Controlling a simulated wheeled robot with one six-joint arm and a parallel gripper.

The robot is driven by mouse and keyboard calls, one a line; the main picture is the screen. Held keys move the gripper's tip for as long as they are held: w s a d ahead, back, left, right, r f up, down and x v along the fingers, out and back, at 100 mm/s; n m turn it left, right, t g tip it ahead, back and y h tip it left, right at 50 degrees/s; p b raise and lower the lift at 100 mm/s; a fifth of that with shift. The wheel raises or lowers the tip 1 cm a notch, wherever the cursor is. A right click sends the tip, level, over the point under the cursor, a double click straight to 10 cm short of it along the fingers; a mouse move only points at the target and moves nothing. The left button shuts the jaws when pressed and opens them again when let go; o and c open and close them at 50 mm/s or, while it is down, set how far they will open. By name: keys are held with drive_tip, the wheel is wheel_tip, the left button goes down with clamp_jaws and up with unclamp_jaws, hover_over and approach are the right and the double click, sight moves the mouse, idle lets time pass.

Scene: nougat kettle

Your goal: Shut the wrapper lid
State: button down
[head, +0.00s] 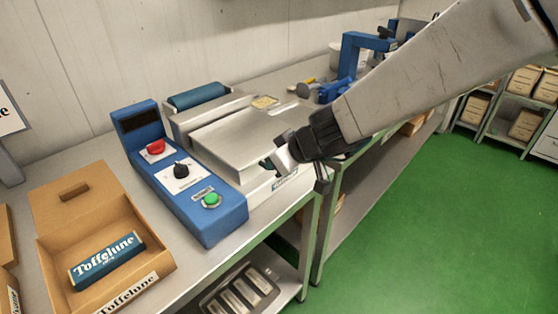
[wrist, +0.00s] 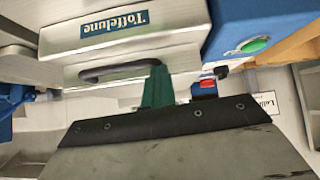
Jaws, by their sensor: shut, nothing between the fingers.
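The wrapper is a metal machine with a Toffelune label on its front (head: 262,192); the label also shows upside down in the wrist view (wrist: 114,24). Its broad metal lid (head: 235,138) lies flat or nearly flat over the body. I cannot tell whether it is fully seated. A dark curved handle (wrist: 108,72) shows in the wrist view. My gripper (head: 273,163) is shut and empty at the lid's front right edge. Its green fingers (wrist: 157,90) are close beside the handle's end; contact is unclear. My arm hides part of the machine's right side.
A blue control panel (head: 180,178) with red, black and green controls stands left of the lid. A blue roller (head: 198,96) is behind. An open cardboard box (head: 75,205) holds a Toffelune bar at left. A blue device (head: 350,65) stands farther right. Green floor (head: 430,210) is open.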

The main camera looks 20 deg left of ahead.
drive_tip(key=shift+s+d+f+h, duration=0.15)
drive_tip(key=shift+d+f, duration=0.15)
drive_tip(key=shift+f, duration=0.3)
drive_tip(key=shift+w+d+f+h, duration=0.15)
drive_tip(key=shift+d+f, duration=0.15)
drive_tip(key=shift+f, duration=0.3)
wheel_tip(320, 180, up, 6)
drive_tip(key=s+d+f, duration=0.3)
drive_tip(key=s+d, duration=0.1)
drive_tip(key=d, duration=0.3)
drive_tip(key=s+d+r+m+g, duration=0.1)
drive_tip(key=s+d+m+g, duration=0.3)
drive_tip(key=s, duration=0.5)
drive_tip(key=s+d+r+m+h, duration=0.2)
drive_tip(key=s+d+m, duration=0.1)
drive_tip(key=d, duration=0.6)
drive_tip(key=s+d+r+m+t+h, duration=0.1)
drive_tip(key=s+d+r+m+h, duration=0.2)
drive_tip(key=d, duration=0.7)
drive_tip(key=s+d+r+m+h, duration=0.2)
drive_tip(key=d+m, duration=0.1)
drive_tip(key=d, duration=0.7)
drive_tip(key=shift+s+r, duration=0.25)
drive_tip(key=shift+s, duration=0.15)
drive_tip(key=shift+d, duration=0.1)
